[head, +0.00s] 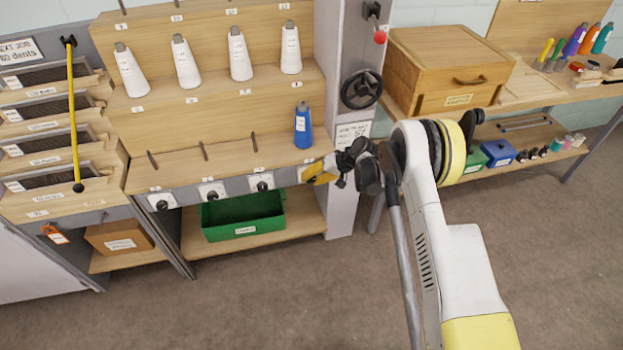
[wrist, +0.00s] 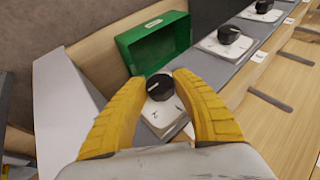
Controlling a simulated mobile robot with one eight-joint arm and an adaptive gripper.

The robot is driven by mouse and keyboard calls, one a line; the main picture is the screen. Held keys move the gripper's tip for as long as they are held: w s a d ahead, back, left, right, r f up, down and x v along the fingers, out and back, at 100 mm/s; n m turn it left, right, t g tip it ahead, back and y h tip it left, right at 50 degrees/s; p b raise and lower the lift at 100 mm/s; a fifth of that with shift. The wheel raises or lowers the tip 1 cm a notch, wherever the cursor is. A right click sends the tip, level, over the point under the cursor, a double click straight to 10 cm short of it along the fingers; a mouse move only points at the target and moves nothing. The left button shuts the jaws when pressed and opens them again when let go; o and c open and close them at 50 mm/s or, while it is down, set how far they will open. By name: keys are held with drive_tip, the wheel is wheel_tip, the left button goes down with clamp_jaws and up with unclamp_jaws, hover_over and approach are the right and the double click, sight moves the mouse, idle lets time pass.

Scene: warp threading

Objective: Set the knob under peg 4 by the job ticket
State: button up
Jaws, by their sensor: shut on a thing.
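My gripper (head: 314,174) is at the right end of the rail under the lower peg row. In the wrist view its yellow fingers (wrist: 161,84) are closed on either side of a black knob (wrist: 160,88) on a white dial plate (wrist: 163,119). In the head view that knob is hidden behind my gripper. The knob's top carries a pale mark; its exact setting is too small to read. The job ticket (head: 352,134) hangs on the grey post to the right; its small print is not legible. A blue cone (head: 303,126) stands on the rightmost lower peg.
Several other knobs on white plates, such as this one (head: 261,182), line the rail to the left. A green bin (head: 243,226) sits on the shelf below. The grey post (head: 343,209) with a black handwheel (head: 361,90) stands close to my gripper's right.

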drive_tip(key=shift+f+m+y, duration=0.1)
drive_tip(key=shift+m+y, duration=0.2)
drive_tip(key=shift+y, duration=0.9)
drive_tip(key=shift+g, duration=0.3)
drive_tip(key=o, duration=1.2)
drive_tip(key=v, duration=1.2)
drive_tip(key=shift+d+f, duration=0.1)
drive_tip(key=shift+f, duration=0.05)
